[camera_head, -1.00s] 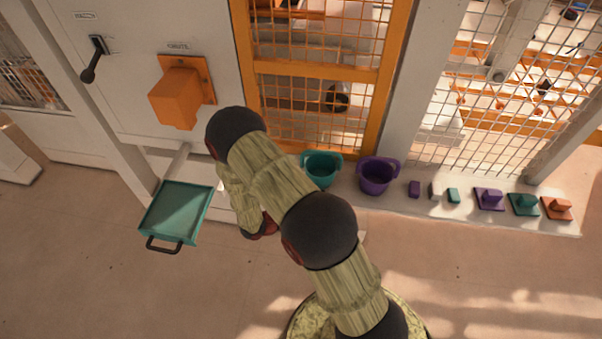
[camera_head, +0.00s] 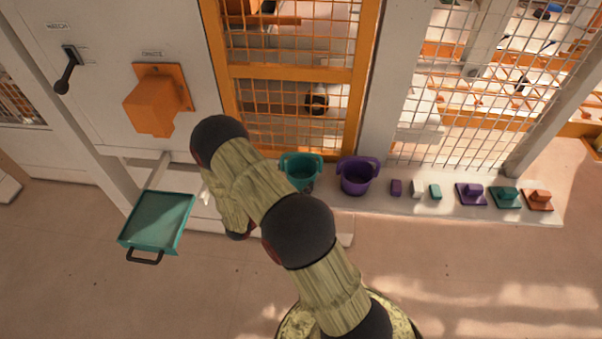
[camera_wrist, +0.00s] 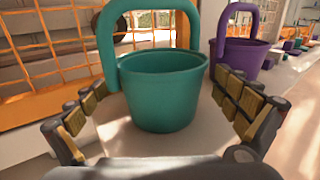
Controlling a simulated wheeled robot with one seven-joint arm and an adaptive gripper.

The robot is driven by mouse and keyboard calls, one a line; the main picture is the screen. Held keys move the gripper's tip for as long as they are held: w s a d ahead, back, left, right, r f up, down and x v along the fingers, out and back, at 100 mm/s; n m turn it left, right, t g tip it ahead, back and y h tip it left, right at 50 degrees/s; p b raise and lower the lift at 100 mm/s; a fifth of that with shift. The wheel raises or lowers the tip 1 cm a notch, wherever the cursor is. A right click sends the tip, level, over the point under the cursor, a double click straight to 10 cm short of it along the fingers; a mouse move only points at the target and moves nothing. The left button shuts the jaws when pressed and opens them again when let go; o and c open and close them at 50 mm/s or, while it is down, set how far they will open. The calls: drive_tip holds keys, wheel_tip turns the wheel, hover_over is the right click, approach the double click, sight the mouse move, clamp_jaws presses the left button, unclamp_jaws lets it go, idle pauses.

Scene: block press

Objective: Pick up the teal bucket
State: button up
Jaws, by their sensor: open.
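The teal bucket (camera_head: 300,172) stands upright on the white ledge, partly behind my arm in the head view. In the wrist view the teal bucket (camera_wrist: 163,90) is straight ahead, with its handle raised toward the left and over the top. My gripper (camera_wrist: 170,118) is open, with one finger on each side of the bucket's lower front. The fingers do not appear to be closed on it, and I cannot tell how deep the bucket sits between them. My gripper is hidden behind my arm in the head view.
A purple bucket (camera_head: 357,176) stands just right of the teal one. Small blocks (camera_head: 396,188) and coloured pads with blocks (camera_head: 471,194) line the ledge farther right. An orange mesh fence (camera_head: 290,110) rises behind. A teal tray (camera_head: 158,222) and orange chute (camera_head: 152,105) are at left.

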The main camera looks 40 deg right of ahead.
drive_tip(key=shift+w+d, duration=0.1)
drive_tip(key=shift+d, duration=0.75)
drive_tip(key=c, duration=1.1)
drive_tip(key=shift+r, duration=0.1)
